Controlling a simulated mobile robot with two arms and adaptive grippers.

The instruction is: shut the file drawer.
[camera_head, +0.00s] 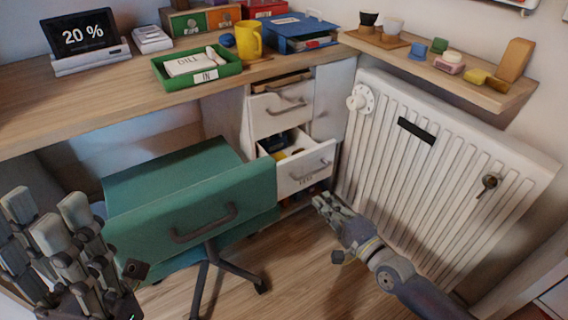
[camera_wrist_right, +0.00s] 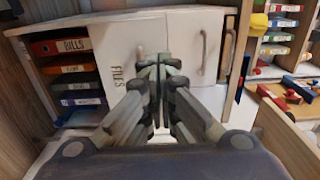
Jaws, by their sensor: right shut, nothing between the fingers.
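A white drawer unit (camera_head: 331,98) stands under the right end of the desk. Its upper drawer (camera_head: 283,109) is pulled out a little. Its lower drawer (camera_head: 306,168) is pulled out further and has small dark lettering too small to read. My right gripper (camera_head: 322,203) is shut and empty, just below and right of the lower drawer's front. In the right wrist view its fingertips (camera_wrist_right: 160,64) are together before white fronts, one marked FILES (camera_wrist_right: 126,72). I cannot tell whether they touch it. My left gripper (camera_head: 50,220) is at the lower left, away from the drawers.
A teal chair (camera_head: 150,241) with a handle stands left of the drawers. A white radiator (camera_head: 460,170) is close on the right. The desk (camera_head: 105,101) above holds a green tray (camera_head: 228,67) and a yellow mug (camera_head: 248,41). Wooden floor (camera_head: 310,270) is open in front.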

